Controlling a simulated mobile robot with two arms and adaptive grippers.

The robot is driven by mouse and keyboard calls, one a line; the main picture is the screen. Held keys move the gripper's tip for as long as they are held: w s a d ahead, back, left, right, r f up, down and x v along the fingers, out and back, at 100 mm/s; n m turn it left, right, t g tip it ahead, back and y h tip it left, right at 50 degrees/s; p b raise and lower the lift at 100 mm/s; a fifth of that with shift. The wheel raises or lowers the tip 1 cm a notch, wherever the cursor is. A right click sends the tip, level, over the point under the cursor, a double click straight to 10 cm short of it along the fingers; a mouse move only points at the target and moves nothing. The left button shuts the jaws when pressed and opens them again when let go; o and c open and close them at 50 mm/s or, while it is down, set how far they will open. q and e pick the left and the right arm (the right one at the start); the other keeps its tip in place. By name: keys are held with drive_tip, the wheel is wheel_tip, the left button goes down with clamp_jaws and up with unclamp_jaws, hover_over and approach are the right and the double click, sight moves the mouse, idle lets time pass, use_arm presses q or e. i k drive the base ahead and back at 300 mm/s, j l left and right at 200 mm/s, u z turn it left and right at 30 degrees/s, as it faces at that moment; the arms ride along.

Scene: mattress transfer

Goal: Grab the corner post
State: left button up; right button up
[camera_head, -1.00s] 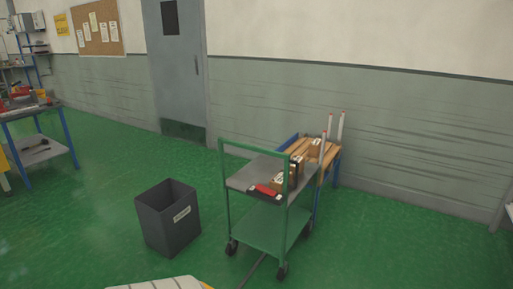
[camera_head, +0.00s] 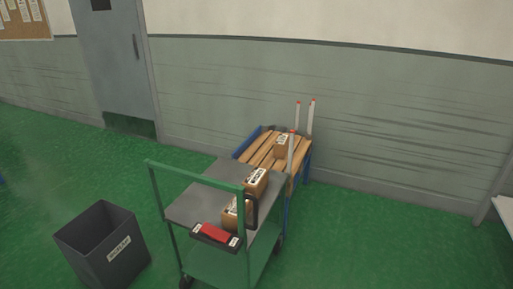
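White corner posts with red tips stand upright at the right side of a low wooden-slatted stand with blue sides (camera_head: 243,147) near the wall. The nearest post (camera_head: 291,160) is at the stand's front right. Another post (camera_head: 310,118) and a thinner one (camera_head: 297,114) stand behind it. A small cardboard box (camera_head: 283,146) sits on the slats. The cart in front hides the stand's lower part. Neither of my grippers is in view.
A green cart (camera_head: 195,170) with a grey top stands before the slatted stand, carrying cardboard boxes (camera_head: 255,182) and a red-and-black item (camera_head: 215,234). A dark bin (camera_head: 103,245) is left of it. A white surface (camera_head: 504,212) shows at the right edge. Green floor is open at right.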

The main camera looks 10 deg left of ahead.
sight(293, 133)
drive_tip(key=i+u, duration=0.1)
drive_tip(key=i, duration=1.1)
drive_tip(key=i+l+u, duration=0.1)
drive_tip(key=u, duration=0.3)
drive_tip(key=l+u, duration=0.15)
drive_tip(key=u, duration=0.3)
drive_tip(key=i+l+u, duration=0.1)
drive_tip(key=u, duration=0.3)
drive_tip(key=l+u, duration=0.25)
drive_tip(key=u, duration=0.15)
